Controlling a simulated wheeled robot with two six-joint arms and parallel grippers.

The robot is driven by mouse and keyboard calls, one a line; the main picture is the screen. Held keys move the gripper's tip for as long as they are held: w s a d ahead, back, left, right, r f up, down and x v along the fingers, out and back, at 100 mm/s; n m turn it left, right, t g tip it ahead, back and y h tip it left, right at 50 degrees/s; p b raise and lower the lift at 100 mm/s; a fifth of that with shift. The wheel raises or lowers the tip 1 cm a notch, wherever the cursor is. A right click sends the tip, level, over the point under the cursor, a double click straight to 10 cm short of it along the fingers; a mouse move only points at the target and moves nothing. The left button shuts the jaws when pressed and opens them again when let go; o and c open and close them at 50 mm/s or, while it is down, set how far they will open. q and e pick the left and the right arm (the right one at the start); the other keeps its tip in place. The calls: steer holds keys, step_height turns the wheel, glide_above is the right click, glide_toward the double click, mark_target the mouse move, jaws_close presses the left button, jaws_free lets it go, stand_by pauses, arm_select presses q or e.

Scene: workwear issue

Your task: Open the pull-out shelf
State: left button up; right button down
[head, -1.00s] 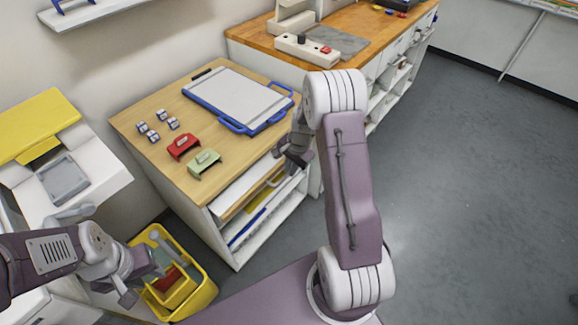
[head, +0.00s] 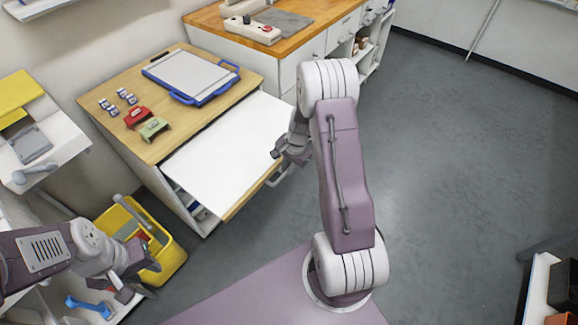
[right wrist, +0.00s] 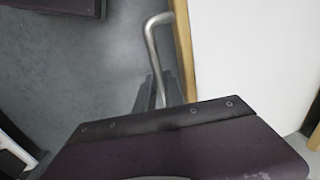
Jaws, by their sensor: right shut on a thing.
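The pull-out shelf (head: 232,147) is a white board with a wooden front edge. It sticks far out of the cabinet (head: 150,87) under the wooden top. Its metal bar handle (head: 278,174) is on the front edge, and the handle (right wrist: 152,40) also shows in the right wrist view. My right gripper (head: 280,160) is at the shelf's front edge, shut on the handle; its fingers (right wrist: 158,92) are partly hidden by the wrist housing. My left gripper (head: 130,285) is at the lower left, away from the shelf, and its jaw opening is unclear.
On the cabinet top are a blue-framed board (head: 192,76), a red holder (head: 137,117), a green holder (head: 154,128) and several small blocks. A yellow bin (head: 165,255) stands on the floor at left.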

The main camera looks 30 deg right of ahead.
steer(key=shift+s+d, duration=0.15)
steer(key=shift+s, duration=0.1)
steer(key=c, duration=1.5)
jaws_free()
steer(key=shift+o, duration=0.2)
step_height(320, 180, up, 9)
steer(key=s+p, duration=0.1)
steer(key=shift+s+d+p, duration=0.25)
steer(key=shift+d+p, duration=0.05)
steer(key=shift+p, duration=0.05)
